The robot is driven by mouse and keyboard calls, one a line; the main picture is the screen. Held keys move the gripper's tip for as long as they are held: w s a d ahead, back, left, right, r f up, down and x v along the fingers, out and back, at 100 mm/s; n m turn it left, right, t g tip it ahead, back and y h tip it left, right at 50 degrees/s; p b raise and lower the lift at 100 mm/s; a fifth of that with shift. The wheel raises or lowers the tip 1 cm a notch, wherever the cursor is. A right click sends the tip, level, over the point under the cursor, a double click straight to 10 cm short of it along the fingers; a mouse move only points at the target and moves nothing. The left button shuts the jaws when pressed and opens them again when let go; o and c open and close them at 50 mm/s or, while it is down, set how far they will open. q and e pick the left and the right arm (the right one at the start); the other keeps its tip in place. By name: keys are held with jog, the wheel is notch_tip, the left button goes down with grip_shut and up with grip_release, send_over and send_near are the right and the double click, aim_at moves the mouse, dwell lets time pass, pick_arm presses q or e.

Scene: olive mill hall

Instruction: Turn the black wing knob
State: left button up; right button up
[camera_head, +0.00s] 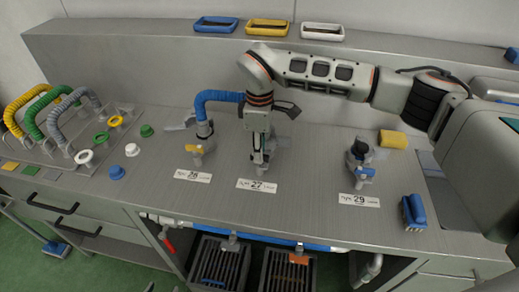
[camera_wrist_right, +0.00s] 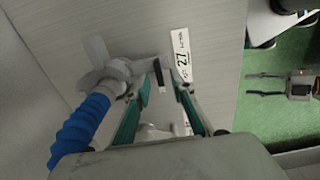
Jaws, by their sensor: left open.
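A slim black piece, apparently the black wing knob (camera_wrist_right: 158,75), shows edge-on between the fingers of my right gripper (camera_wrist_right: 161,80) in the right wrist view. The teal-padded fingers are apart, with a visible gap on each side of it. In the head view my right gripper (camera_head: 258,165) points down behind label 27 (camera_head: 257,186) and hides most of the fitting there. My left gripper (camera_wrist_right: 252,84) appears at the right of the right wrist view, over the green floor, open and empty. It cannot be made out in the head view.
A blue hose (camera_head: 220,96) runs close beside my right gripper. A fitting with a yellow knob (camera_head: 194,149) stands to its left. Another fitting (camera_head: 361,155) stands behind label 29 (camera_head: 359,200). A blue brush (camera_head: 413,211) and a yellow sponge (camera_head: 393,139) lie at the right.

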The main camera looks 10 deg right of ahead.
jog(key=shift+f, duration=0.55)
grip_shut()
pick_arm(q)
jog(key=shift+w+r, duration=0.2)
jog(key=shift+w, duration=0.15)
jog(key=shift+s+a+f, duration=0.1)
jog(key=shift+s+f, duration=0.05)
jog(key=shift+f, duration=0.05)
